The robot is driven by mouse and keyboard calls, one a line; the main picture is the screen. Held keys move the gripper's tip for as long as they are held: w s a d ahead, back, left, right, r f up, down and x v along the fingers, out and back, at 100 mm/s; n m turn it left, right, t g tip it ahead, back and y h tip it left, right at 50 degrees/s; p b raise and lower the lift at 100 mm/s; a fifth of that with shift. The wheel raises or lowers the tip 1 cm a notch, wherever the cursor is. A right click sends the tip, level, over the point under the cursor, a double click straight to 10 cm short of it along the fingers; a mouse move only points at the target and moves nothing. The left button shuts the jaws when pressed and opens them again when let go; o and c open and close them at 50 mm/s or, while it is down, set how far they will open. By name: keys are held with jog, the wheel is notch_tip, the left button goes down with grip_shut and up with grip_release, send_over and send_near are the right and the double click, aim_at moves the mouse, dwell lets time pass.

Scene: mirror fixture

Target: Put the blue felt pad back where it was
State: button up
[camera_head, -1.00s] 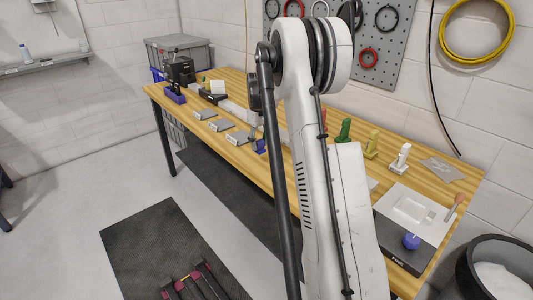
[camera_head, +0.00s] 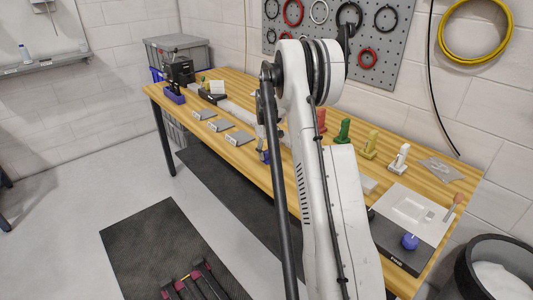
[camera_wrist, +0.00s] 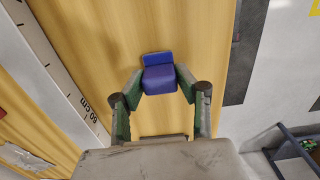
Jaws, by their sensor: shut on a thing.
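The blue felt pad (camera_wrist: 158,78) shows in the wrist view as a small blue-violet block with a raised back edge. My gripper (camera_wrist: 161,84) is shut on it, with one green-padded finger on each side. The pad is over the wooden bench; I cannot tell whether it touches the wood. In the head view only a small bit of blue (camera_head: 265,157) shows beside my arm, near the bench's front edge. My arm hides most of the gripper there.
Several grey labelled plates (camera_head: 240,138) lie along the bench front (camera_head: 185,118). Red, green (camera_head: 343,131), yellow (camera_head: 370,144) and white (camera_head: 400,158) upright pieces stand at the back. A black box with a blue knob (camera_head: 410,241) and a white tray (camera_head: 404,207) are at right.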

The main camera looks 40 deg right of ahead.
jog(key=shift+f, duration=0.2)
jog(key=o, duration=1.1)
jog(key=shift+r, duration=0.2)
